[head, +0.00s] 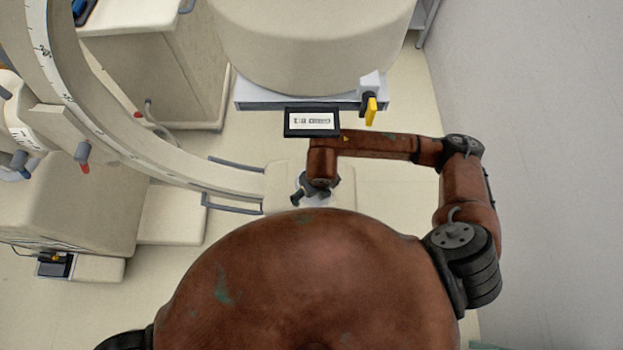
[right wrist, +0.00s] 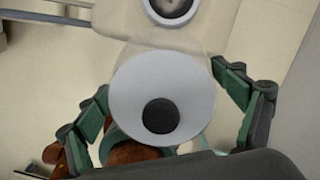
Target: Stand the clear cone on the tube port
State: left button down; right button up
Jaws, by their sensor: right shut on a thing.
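My right gripper (head: 312,191) is over the pale tube housing (head: 345,200) at the lower end of the C-shaped arm. In the right wrist view, its fingers (right wrist: 162,82) are shut on the clear cone (right wrist: 198,112), one on each side. The cone appears as a greyish round disc with a dark round centre. In the head view, the gripper and wrist mostly hide cone and port. My left gripper is not in view.
The large round detector housing (head: 312,45) and its grey plate (head: 290,104) hang close above my right forearm. A yellow-tipped handle (head: 370,110) sticks down there. The curved C-arm (head: 150,150) and bent rails (head: 232,204) lie left. A bare wall (head: 540,180) stands right.

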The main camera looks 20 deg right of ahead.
jog(key=shift+w+d+f, duration=0.4)
jog(key=shift+w+f, duration=1.75)
jog(key=shift+w, duration=0.15)
jog(key=shift+w+d+f, duration=0.45)
jog(key=shift+w+f, duration=1.75)
jog(key=shift+w, duration=0.1)
jog(key=shift+w+d+f, duration=0.4)
jog(key=shift+w+f, duration=1.75)
jog(key=shift+w, duration=0.15)
jog(key=shift+f, duration=0.15)
jog(key=o, duration=1.2)
jog(key=shift+c, duration=0.2)
